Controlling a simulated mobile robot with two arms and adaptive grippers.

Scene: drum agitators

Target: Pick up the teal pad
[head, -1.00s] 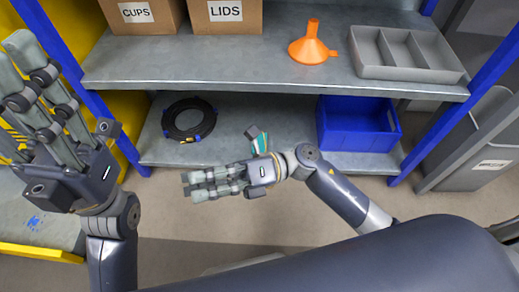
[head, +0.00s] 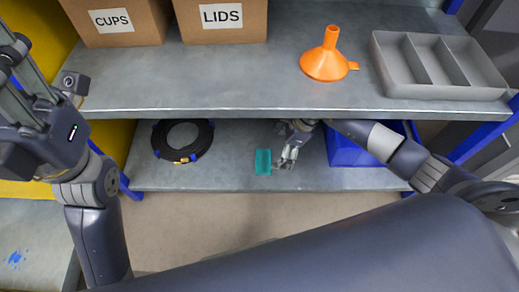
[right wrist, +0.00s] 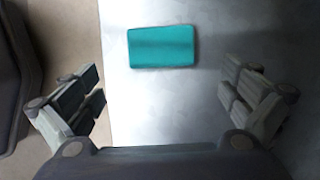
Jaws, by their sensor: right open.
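The teal pad (head: 263,162) lies flat on the lower grey shelf, near its front edge, between a black ring and a blue bin. It also shows in the right wrist view (right wrist: 162,47), whole and uncovered. My right gripper (head: 287,160) is under the upper shelf, just right of the pad. In the right wrist view, its fingers (right wrist: 165,98) are spread wide, with the pad ahead of the gap between them and nothing held. My left gripper (head: 25,95) is raised at the left edge, partly cut off by the frame, away from the pad.
The upper shelf (head: 230,92) overhangs the lower one and holds two boxes, an orange funnel (head: 325,62) and a grey divided tray (head: 440,91). On the lower shelf (head: 225,165) are the black ring (head: 205,141) and the blue bin (head: 345,153), partly behind my right arm.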

